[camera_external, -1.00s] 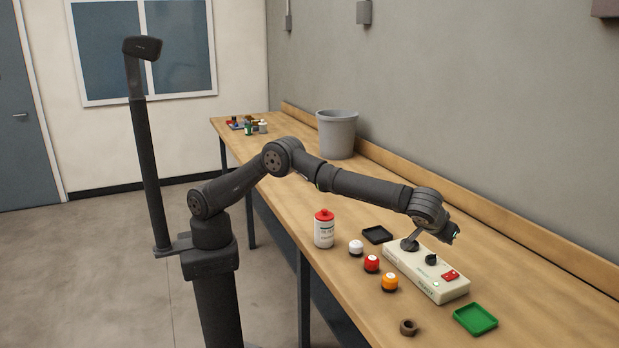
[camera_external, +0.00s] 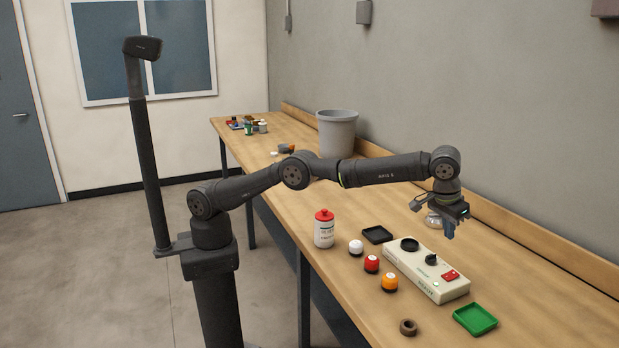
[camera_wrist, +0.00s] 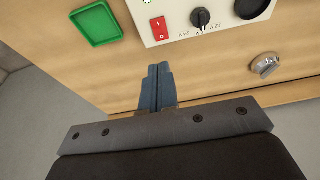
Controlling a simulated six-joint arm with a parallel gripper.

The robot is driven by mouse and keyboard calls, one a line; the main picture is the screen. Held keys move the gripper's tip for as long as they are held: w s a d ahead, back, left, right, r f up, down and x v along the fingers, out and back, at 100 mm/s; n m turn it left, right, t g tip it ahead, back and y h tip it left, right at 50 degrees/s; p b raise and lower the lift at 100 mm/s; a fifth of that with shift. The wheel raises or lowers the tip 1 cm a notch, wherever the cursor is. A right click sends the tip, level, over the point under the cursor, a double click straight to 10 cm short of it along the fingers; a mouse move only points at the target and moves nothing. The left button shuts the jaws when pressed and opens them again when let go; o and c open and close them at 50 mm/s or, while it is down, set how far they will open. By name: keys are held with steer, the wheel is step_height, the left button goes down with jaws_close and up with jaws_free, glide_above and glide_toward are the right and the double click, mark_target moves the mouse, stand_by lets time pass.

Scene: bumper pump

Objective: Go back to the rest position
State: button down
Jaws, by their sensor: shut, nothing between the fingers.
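My gripper (camera_external: 449,229) is shut and empty. It hangs above the bench behind the control box (camera_external: 425,269), apart from it. In the wrist view my gripper (camera_wrist: 159,72) shows its fingers pressed together, pointing toward the wooden surface beside the box.
A grey bin (camera_external: 337,133) is farther back. The air above the bench is clear.

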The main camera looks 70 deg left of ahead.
steer(key=shift+x, duration=1.7)
